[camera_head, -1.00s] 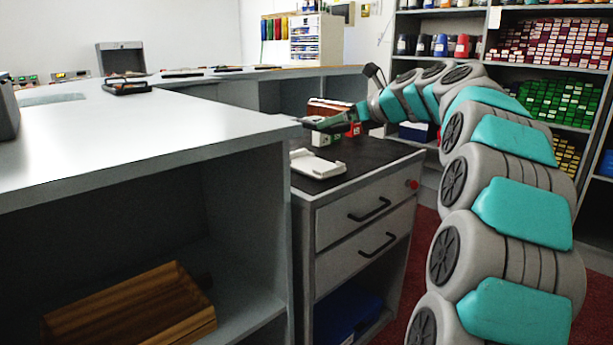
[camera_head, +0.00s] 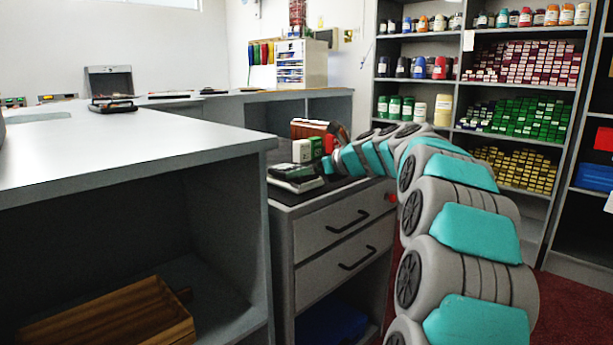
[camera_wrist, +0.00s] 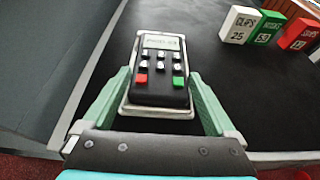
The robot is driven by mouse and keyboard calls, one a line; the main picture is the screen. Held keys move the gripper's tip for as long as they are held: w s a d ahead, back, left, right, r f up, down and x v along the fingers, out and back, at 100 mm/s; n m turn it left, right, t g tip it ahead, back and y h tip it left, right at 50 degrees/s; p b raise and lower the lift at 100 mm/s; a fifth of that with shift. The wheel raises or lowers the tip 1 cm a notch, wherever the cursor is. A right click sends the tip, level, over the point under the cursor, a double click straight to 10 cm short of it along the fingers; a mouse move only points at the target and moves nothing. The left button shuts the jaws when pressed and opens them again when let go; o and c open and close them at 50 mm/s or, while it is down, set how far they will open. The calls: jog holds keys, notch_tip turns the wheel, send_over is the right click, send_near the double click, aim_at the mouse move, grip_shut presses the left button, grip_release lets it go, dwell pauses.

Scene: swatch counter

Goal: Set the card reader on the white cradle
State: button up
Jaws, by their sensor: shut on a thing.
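The card reader (camera_wrist: 160,70) is a dark handset with a small screen, grey keys and a red and a green key. It also shows in the head view (camera_head: 296,170). My gripper (camera_wrist: 160,82) is shut on it, with a pale green finger along each side. The white cradle (camera_wrist: 156,113) shows as a light rim around and below the reader; in the head view the cradle (camera_head: 297,187) lies directly under it. The reader lines up with the cradle. I cannot tell whether it rests fully on it.
White (camera_wrist: 240,23), green (camera_wrist: 267,27) and red (camera_wrist: 298,34) boxes stand behind and to the right on the dark top of the drawer cabinet (camera_head: 345,195). A grey counter (camera_head: 120,150) stands close on the left. The dark top right of the cradle is clear.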

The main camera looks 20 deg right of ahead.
jog(key=shift+f, duration=0.2)
jog(key=o, duration=1.4)
jog(key=shift+c, duration=0.2)
jog(key=shift+s+r, duration=0.1)
jog(key=shift+r, duration=0.05)
jog(key=p+v, duration=0.1)
jog(key=v, duration=1)
jog(key=shift+s+r, duration=0.2)
jog(key=shift+s, duration=0.15)
jog(key=shift+s+d, duration=0.1)
jog(key=shift+d, duration=0.1)
